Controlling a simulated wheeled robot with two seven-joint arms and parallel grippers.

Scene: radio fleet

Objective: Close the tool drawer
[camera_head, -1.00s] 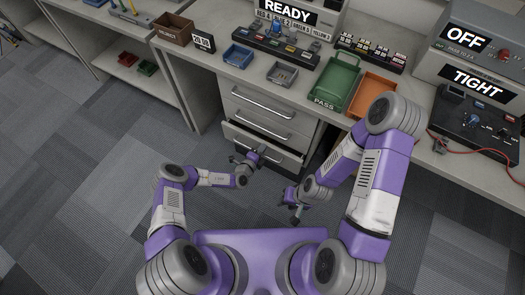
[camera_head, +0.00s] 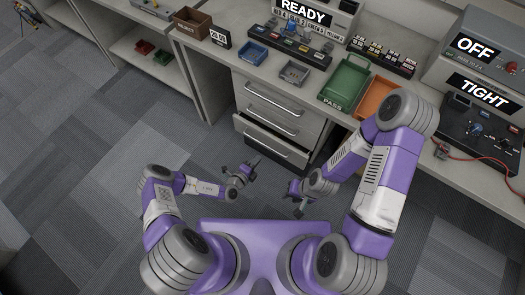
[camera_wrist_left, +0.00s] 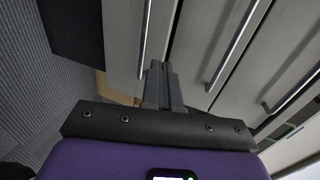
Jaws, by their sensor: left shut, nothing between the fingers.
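The light grey drawer unit (camera_head: 283,98) stands under the bench in the head view, with several drawers with bar handles. The lowest visible drawer (camera_head: 268,145) stands slightly out, with a narrow dark opening above its front. My left gripper (camera_head: 255,161) is shut and empty, just in front of and below that drawer front; whether it touches cannot be told. In the left wrist view its closed fingers (camera_wrist_left: 163,85) point at the drawer fronts, between two bar handles. My right gripper (camera_head: 299,211) hangs lower, right of the left one, away from the drawers; its jaw state is unclear.
The bench top above holds a green tray (camera_head: 346,82), an orange tray (camera_head: 375,98), blue and grey bins, and labelled panels. A red cable (camera_head: 440,147) lies at the right. Open shelving (camera_head: 150,62) stands at the left. The carpet (camera_head: 75,150) left of my arms is clear.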

